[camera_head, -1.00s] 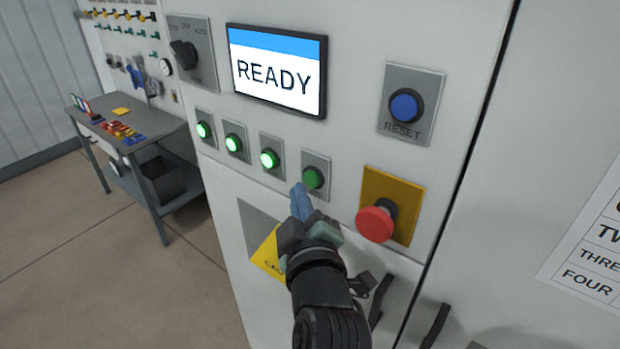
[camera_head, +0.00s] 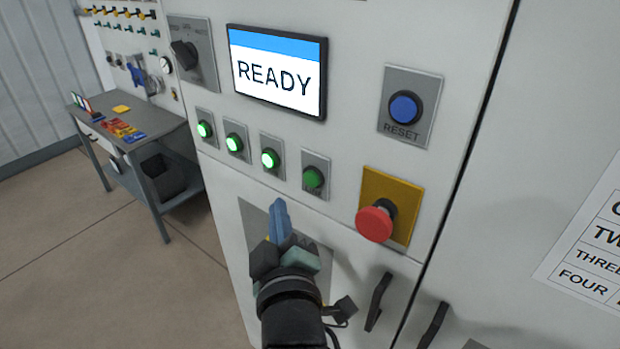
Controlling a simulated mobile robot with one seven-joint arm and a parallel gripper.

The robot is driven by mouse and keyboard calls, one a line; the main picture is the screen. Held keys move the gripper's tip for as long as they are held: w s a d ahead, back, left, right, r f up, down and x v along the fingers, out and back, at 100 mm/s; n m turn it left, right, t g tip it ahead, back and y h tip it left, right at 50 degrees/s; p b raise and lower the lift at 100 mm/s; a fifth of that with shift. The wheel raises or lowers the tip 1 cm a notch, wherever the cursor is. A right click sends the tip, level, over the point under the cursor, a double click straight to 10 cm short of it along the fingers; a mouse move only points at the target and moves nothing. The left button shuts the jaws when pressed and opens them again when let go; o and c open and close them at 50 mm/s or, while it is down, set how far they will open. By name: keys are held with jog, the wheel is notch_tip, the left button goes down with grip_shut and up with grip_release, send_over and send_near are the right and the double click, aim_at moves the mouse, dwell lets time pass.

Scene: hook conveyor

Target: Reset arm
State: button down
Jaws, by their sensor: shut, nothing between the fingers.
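My gripper (camera_head: 279,205) is in front of the lower part of the white control cabinet (camera_head: 345,145), with its blue fingers shut and pointing up. It holds nothing. It is below the row of green buttons and apart from the unlit green button (camera_head: 313,178). Three lit green buttons stand in the row to the left, the nearest one being the third lit button (camera_head: 270,159). My gripper hides most of a yellow label on the grey plate (camera_head: 252,217) behind it. The screen (camera_head: 277,71) reads READY.
A red mushroom button (camera_head: 375,223) on a yellow plate sticks out right of my gripper. A blue RESET button (camera_head: 404,107) is above it. Black door handles (camera_head: 378,302) are at the lower right. A grey workbench (camera_head: 128,122) with coloured parts stands at the left. Open floor lies between.

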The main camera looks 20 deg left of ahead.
jog(key=d+r+m+t+h+b, duration=0.1)
jog(key=d+r+m+t, duration=0.15)
jog(key=r, duration=0.45)
jog(key=s+d+r+m+t+h+b, duration=0.1)
jog(key=d+r+m+t, duration=0.2)
jog(key=r, duration=0.4)
jog(key=d+r+m+t+h, duration=0.1)
jog(key=d+r+m+t, duration=0.1)
jog(key=d+r+m, duration=0.3)
jog(key=s+d+r+m+t+h, duration=0.2)
jog(key=s+r, duration=0.2)
jog(key=r, duration=0.3)
jog(key=s+d+r+m+t+h+b, duration=0.1)
jog(key=s+d+r+m+t+h, duration=0.1)
jog(key=s+r, duration=0.3)
jog(key=shift+d+r+h+b, duration=0.3)
jog(key=shift+d+r, duration=0.4)
jog(key=shift+r, duration=0.2)
